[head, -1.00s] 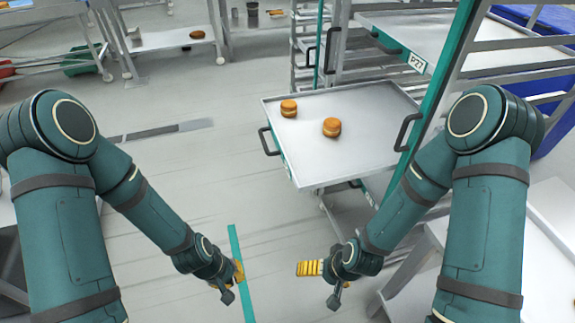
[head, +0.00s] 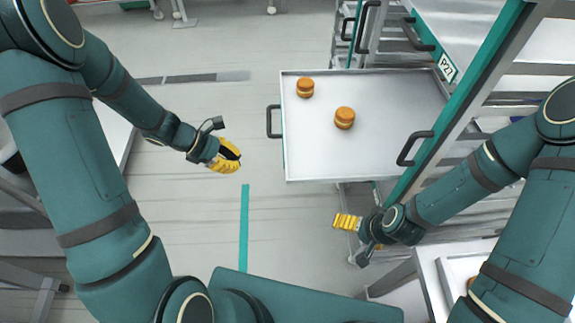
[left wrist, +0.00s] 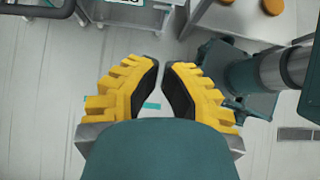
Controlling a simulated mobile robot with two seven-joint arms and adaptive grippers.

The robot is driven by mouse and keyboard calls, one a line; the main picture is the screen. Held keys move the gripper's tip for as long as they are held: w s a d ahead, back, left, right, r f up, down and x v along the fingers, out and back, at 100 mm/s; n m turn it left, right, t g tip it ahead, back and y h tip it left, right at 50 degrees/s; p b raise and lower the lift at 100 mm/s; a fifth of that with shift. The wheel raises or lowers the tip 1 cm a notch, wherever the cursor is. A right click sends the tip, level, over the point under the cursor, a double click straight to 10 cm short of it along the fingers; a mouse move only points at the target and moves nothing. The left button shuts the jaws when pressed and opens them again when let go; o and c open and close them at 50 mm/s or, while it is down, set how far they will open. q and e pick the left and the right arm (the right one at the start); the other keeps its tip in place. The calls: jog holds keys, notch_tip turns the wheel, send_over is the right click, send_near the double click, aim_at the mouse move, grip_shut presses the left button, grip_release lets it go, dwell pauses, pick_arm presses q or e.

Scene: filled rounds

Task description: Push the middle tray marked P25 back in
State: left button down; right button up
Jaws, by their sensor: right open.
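A pale metal tray (head: 390,95) sticks out of the rack in the head view, with a dark handle (head: 270,121) on its left side. Its front label cannot be read from here. Two filled rounds, one at the back (head: 305,87) and one nearer the middle (head: 345,118), sit on it. My left gripper (head: 228,156) is left of the tray, apart from the handle and lower in the picture. Its fingers also show in the left wrist view (left wrist: 161,68), tips close together with nothing between them. My right gripper (head: 345,221) is open and empty, below the tray in the picture.
A green rack post (head: 462,105) with a dark handle (head: 411,149) stands right of the tray. A label reading P27 (head: 447,67) is on another tray behind it. A teal strip (head: 244,230) lies on the floor.

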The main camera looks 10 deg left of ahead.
pick_arm(q)
jog(key=d+r+b+x, duration=0.1)
jog(key=d+r+x, duration=0.1)
jog(key=x, duration=1)
jog(key=shift+w+f, duration=0.2)
jog(key=shift+w, duration=0.15)
jog(key=shift+d, duration=0.15)
